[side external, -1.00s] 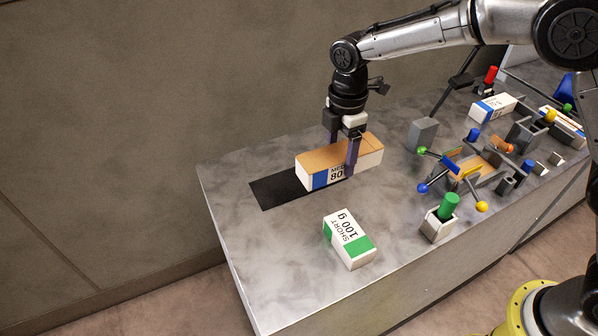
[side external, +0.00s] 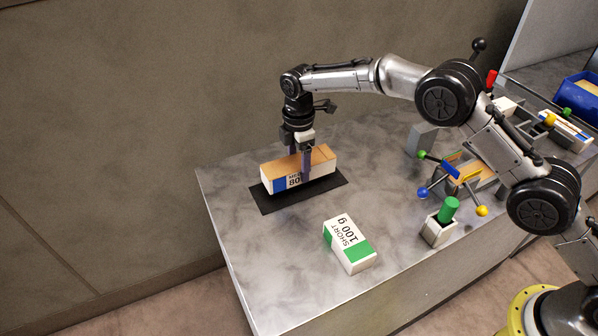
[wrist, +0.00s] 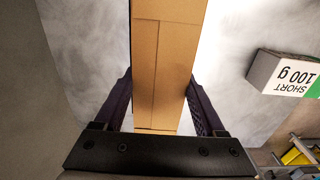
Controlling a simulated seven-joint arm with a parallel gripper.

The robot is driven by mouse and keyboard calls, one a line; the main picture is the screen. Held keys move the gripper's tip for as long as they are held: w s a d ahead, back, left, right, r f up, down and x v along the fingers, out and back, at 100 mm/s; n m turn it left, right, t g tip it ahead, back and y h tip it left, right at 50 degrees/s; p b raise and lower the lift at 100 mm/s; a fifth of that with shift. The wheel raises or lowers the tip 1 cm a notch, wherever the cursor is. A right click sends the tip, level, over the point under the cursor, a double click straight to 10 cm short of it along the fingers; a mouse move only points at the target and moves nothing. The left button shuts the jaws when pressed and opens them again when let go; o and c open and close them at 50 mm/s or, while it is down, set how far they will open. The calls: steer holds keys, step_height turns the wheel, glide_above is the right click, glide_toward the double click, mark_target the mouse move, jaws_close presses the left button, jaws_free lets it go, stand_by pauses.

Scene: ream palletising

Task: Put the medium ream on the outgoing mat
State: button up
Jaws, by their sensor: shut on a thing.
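The medium ream (side external: 275,181) is a long box with a brown top, white sides and a blue band. My gripper (side external: 297,170) is shut on it across its sides. In the wrist view the ream's brown top (wrist: 165,70) lies between the two dark fingers (wrist: 165,105). The ream is over the black outgoing mat (side external: 328,191), roughly in line with it. I cannot tell whether its underside touches the mat or is slightly above it. The mat does not show in the wrist view, and the ream hides much of it in the side view.
A short ream (side external: 349,243) with green bands lies on the bench in front of the mat, and also shows in the wrist view (wrist: 284,72). A holder with a green cylinder (side external: 449,209), a grey block (side external: 422,140) and a fixture with coloured knobs (side external: 465,172) stand to the right.

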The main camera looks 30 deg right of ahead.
mark_target(299, 173)
steer(key=shift+f, duration=1.4)
steer(key=shift+f, duration=0.2)
steer(key=o, duration=1.5)
step_height(299, 173, up, 12)
steer(key=shift+r, duration=0.15)
